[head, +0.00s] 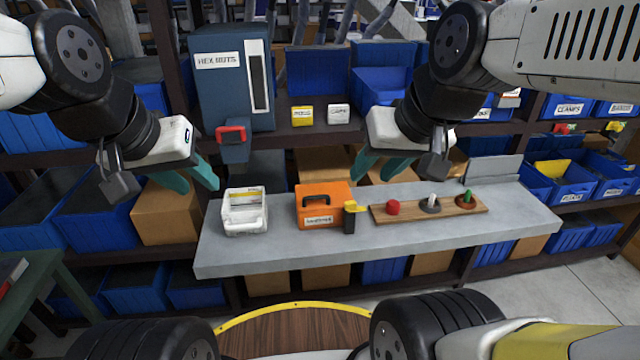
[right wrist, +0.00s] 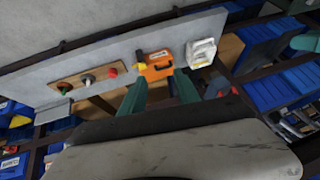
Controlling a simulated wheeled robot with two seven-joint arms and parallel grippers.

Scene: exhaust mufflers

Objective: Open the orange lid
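The orange box with its orange lid (head: 325,193) stands on the grey bench, with a black handle and a white label on its front; the lid looks shut. It also shows in the right wrist view (right wrist: 156,72), beyond the fingertips. My left gripper (head: 199,187) is open and empty, above and left of the white basket. My right gripper (head: 370,177) is open and empty, in the air up and to the right of the orange box. Its teal fingers stand apart in the right wrist view (right wrist: 160,82). Neither gripper touches the box.
A white basket (head: 245,222) stands left of the box. A black and yellow item (head: 350,215) stands close by its right front corner. A wooden board (head: 415,212) with red, white and green pieces lies further right. A hex nuts dispenser (head: 222,90) rises behind the grey bench (head: 400,244).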

